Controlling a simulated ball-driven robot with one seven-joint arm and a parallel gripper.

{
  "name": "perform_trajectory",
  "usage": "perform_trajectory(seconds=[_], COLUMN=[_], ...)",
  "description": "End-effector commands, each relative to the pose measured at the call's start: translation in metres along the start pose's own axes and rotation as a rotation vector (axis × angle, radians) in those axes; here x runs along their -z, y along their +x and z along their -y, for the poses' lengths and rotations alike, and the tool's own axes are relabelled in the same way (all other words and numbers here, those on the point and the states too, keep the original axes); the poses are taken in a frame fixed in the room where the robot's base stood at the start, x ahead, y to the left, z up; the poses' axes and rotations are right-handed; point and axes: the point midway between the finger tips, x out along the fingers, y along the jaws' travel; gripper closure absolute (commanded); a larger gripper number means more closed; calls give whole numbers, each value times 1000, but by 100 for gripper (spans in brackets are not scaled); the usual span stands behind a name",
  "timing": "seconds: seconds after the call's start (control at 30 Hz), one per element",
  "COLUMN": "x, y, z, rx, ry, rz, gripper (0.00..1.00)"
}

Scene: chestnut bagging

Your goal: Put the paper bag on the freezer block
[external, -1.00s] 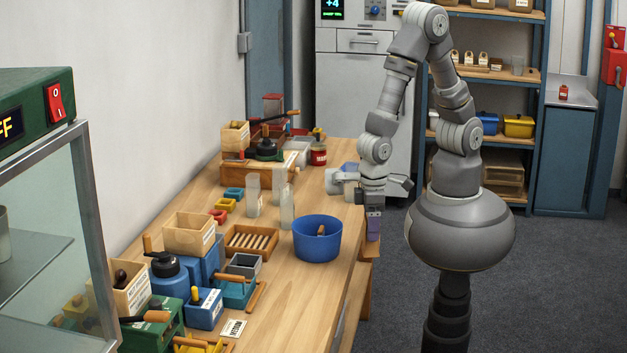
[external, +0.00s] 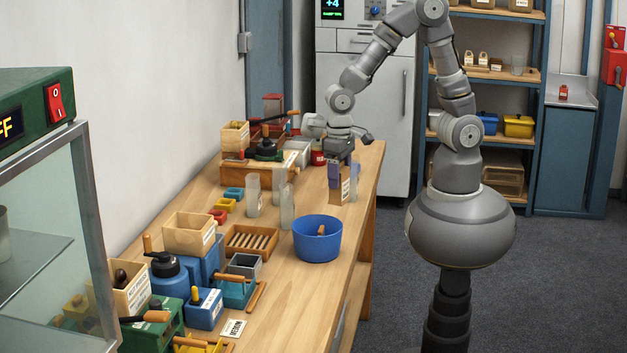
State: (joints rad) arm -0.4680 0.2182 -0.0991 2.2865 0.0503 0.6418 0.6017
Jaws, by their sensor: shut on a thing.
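My gripper (external: 335,184), with bluish-purple fingers, points down over the far right part of the workbench. It is shut on the paper bag (external: 346,190), a small brown upright shape with a pale label. The fingers cover part of the bag's left side. I cannot tell whether the bag's bottom touches the bench or hangs just above it. I cannot pick out the freezer block with certainty; my wrist and gripper hide part of the bench there.
A blue bowl (external: 317,243) with a wooden-handled thing in it stands nearer on the workbench (external: 290,300). Clear tall containers (external: 287,206) stand left of the bag. Wooden boxes and a red jar (external: 318,158) are farther back. The bench's right edge is close.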

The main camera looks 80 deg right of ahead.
Motion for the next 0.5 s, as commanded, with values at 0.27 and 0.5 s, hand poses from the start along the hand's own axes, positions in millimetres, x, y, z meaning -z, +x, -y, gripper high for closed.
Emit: perform_trajectory(seconds=[0.27, 0.5], x=[84, 92], y=[-3, -3], z=[-156, -288], rx=[4, 5], ry=[537, 923], rz=[-1, -5], gripper=[69, 69])
